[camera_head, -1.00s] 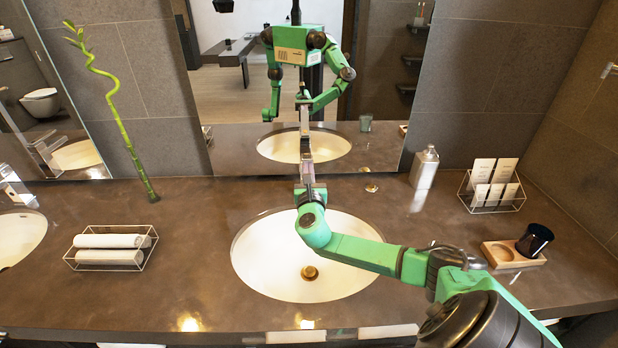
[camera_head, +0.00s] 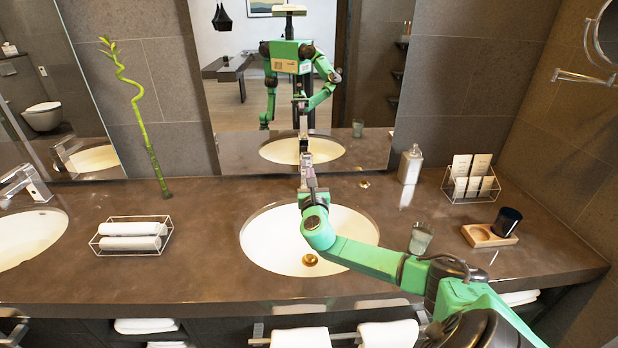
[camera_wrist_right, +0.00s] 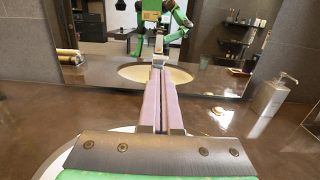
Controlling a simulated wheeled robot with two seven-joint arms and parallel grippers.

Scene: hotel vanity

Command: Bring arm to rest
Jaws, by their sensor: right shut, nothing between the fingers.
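My right arm reaches in from the lower right across the counter, and its right gripper (camera_head: 305,158) points away from me, above the back of the middle sink (camera_head: 270,235) and towards the mirror. The fingers are shut together with nothing between them. In the right wrist view the two pinkish fingers (camera_wrist_right: 160,98) lie side by side and point at the mirror. How near the tips are to the glass is hard to tell. My left gripper is not in view; a green robot with both arms shows only as a reflection (camera_head: 290,62).
A clear tumbler (camera_head: 421,238) stands close behind my right forearm. A soap dispenser (camera_head: 410,165), card rack (camera_head: 470,181) and wooden tray (camera_head: 482,237) with a dark cup (camera_head: 507,221) stand right. A towel rack (camera_head: 131,236) and bamboo stem (camera_head: 143,128) stand left. Towels hang below the counter.

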